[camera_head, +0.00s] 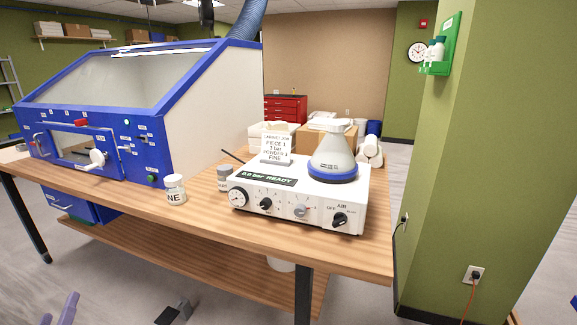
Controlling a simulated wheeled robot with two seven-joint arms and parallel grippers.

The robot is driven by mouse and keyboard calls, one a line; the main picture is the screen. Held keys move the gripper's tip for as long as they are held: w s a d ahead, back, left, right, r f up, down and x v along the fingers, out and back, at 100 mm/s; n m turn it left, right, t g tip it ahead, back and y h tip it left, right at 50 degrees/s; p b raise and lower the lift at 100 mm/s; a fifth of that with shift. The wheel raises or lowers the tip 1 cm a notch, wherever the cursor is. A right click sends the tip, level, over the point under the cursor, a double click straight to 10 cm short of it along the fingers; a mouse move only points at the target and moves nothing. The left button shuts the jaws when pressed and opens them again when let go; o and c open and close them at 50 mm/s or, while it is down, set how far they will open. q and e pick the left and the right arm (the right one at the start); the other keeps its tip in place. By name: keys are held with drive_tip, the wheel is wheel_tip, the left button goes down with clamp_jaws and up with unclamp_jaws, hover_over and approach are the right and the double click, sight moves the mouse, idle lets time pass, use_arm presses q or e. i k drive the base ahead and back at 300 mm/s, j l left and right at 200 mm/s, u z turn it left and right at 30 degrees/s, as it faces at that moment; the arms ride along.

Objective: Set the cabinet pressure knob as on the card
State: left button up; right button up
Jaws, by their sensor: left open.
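A white control unit (300,190) stands on the wooden bench. Its front has a round gauge (238,197), a black knob (265,204), a grey knob (301,211) and a black knob marked AIR (340,219). Its display (268,175) reads 0.0 bar READY. I cannot tell which knob sets pressure. A white card (278,148) on the unit seems to read PIECE 1, 1 bar, POWDER 1, FINE; the print is small. My left gripper (58,314) shows only as purple fingertips at the bottom left, open, low and far from the knobs. My right gripper is not in view.
A blue blast cabinet (152,158) fills the bench's left. A flask (332,158) with a blue band stands on the unit. A labelled jar (175,190) and another jar (223,178) stand left of the unit. The bench's (225,220) front strip is clear.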

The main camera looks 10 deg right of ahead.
sight(265, 204)
drive_tip(key=i+j+z, duration=0.1)
drive_tip(key=z, duration=0.3)
drive_tip(key=i+j+z, duration=0.1)
drive_tip(key=z, duration=0.25)
drive_tip(key=j+z, duration=0.25)
drive_tip(key=z, duration=0.15)
drive_tip(key=i+j+z, duration=0.1)
drive_tip(key=z, duration=0.25)
drive_tip(key=j, duration=0.1)
